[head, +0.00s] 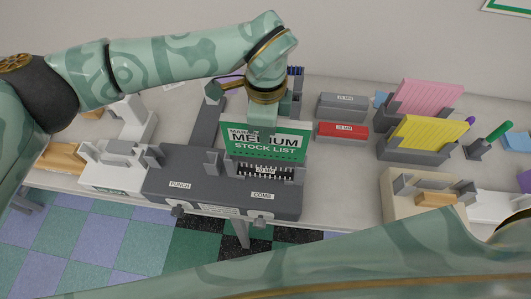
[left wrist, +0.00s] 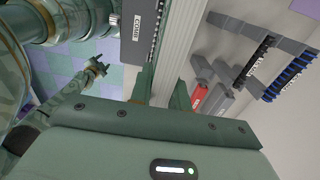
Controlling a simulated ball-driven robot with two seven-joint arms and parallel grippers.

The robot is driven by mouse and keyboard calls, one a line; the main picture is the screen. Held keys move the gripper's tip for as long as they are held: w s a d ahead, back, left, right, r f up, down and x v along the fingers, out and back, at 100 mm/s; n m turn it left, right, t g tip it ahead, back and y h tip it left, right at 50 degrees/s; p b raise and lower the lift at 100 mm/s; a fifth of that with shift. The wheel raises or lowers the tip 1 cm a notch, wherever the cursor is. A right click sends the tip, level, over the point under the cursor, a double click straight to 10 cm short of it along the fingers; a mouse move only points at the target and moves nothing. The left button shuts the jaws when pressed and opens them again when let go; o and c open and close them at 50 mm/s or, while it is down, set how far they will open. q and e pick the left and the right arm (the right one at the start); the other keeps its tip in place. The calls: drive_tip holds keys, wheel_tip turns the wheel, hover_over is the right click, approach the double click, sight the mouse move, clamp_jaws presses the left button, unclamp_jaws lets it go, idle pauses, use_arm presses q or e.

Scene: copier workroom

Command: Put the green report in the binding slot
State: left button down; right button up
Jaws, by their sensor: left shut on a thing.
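The green report (head: 240,152), its cover reading MEDIUM STOCK LIST, hangs upright from my left gripper (head: 262,130), which is shut on its top edge. The left wrist view shows the report edge-on as a pale striped band (left wrist: 180,45) by the fingers (left wrist: 160,92). In the head view the report's lower edge is just above the comb teeth (head: 266,172) of the dark grey binding machine (head: 220,193), by the COMB label. I cannot tell whether it touches the slot. What looks like my right gripper (left wrist: 95,72) shows small in the left wrist view, its jaws unclear.
A grey box (head: 342,107) and a red box (head: 341,132) stand right of the machine. Pink (head: 425,97) and yellow (head: 430,134) reports stand in grey holders farther right. A beige tray (head: 395,185) is at the right front. A white device (head: 112,172) is left.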

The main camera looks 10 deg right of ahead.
sight(266, 146)
idle(0.3)
use_arm(q)
drive_tip(key=shift+b, duration=0.75)
idle(1.4)
drive_tip(key=shift+f, duration=0.15)
drive_tip(key=shift+f+b, duration=0.35)
drive_tip(key=shift+b, duration=0.05)
drive_tip(key=shift+f+b, duration=2.25)
drive_tip(key=shift+f, duration=0.75)
drive_tip(key=c, duration=1.3)
unclamp_jaws()
drive_tip(key=shift+o, duration=0.2)
